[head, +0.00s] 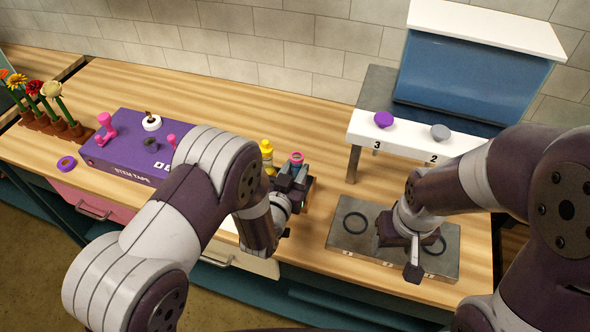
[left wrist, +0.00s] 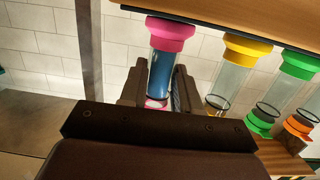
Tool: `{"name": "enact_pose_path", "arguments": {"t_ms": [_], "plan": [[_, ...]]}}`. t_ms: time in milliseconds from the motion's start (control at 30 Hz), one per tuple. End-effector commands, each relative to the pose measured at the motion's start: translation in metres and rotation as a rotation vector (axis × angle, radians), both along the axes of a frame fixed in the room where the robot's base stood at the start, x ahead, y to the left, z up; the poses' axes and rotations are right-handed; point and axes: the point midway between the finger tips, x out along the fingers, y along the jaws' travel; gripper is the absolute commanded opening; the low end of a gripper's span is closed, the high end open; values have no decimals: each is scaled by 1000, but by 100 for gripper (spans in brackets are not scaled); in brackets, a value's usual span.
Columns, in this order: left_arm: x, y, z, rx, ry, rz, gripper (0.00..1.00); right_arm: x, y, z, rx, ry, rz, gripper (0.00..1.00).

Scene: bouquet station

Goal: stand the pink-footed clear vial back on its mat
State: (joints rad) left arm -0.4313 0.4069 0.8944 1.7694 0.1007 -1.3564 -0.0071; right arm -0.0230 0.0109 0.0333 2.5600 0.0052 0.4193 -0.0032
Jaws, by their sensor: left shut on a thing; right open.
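The pink-footed clear vial shows in the left wrist view (left wrist: 171,36), its wide pink end at the top and blue showing through the tube. My left gripper (left wrist: 157,88) is shut around its tube. In the head view a pink ring of the vial (head: 297,157) stands just above my left gripper (head: 293,178), whose jaws hide most of the tube. A grey slab (head: 345,240) with dark ring marks lies at the right; I cannot tell which mark is the vial's mat. My right gripper (head: 404,252) is open and empty over the slab.
A white numbered ledge (head: 400,138) rises behind the slab. A purple stem tape box (head: 125,165) and potted flowers are at the left.

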Motion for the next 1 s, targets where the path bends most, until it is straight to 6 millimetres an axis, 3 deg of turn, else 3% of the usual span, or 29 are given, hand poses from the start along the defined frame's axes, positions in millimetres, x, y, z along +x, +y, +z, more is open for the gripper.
{"name": "enact_pose_path", "arguments": {"t_ms": [233,267,333,700,867,1000], "plan": [[0,0,-3,-1,-3,0,0,0,0,-5,0,0,0,57],[0,0,-4,0,0,0,35,0,0,-4,0,0,0,57],[0,0,-3,0,0,0,57,0,0,-3,0,0,0,57],[-3,1,1,0,1,0,57,0,0,0,0,0,0,57],[-32,11,3,1,3,0,57,0,0,-7,0,0,0,57],[-67,23,9,0,2,-1,57,0,0,-13,0,0,0,57]]}}
